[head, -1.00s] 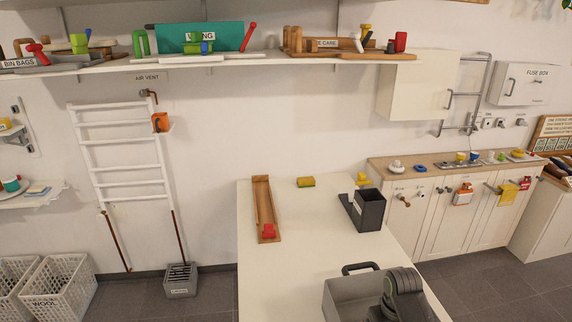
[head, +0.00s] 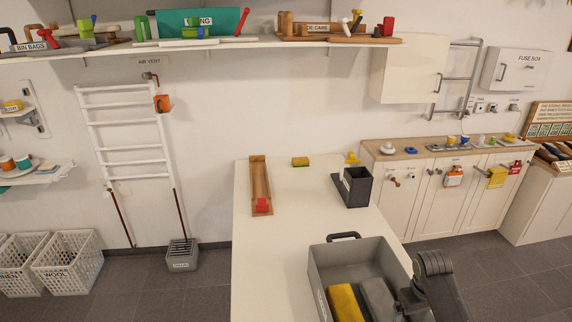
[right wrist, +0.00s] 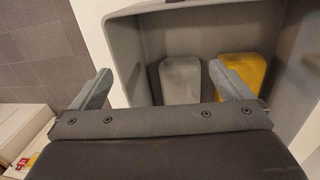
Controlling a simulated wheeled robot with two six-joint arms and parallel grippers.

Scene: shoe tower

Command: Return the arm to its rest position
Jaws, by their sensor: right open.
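My right arm shows at the lower right of the head view, with its gripper (head: 411,300) at the right side of a grey crate (head: 322,262). In the right wrist view the gripper (right wrist: 165,86) is open, its two fingers wide apart with nothing between them. Beyond the fingers, a grey block-like thing (right wrist: 181,80) and a yellow one (right wrist: 246,70) lie inside the crate. The yellow thing (head: 345,303) and the grey thing (head: 378,298) also show in the crate in the head view, side by side. My left gripper is not in view.
The crate stands on a white table (head: 285,235). Further back are a wooden tray (head: 261,190), a sponge (head: 300,162) and a dark box (head: 357,186). The table's middle is clear. Cabinets (head: 450,200) stand behind at right.

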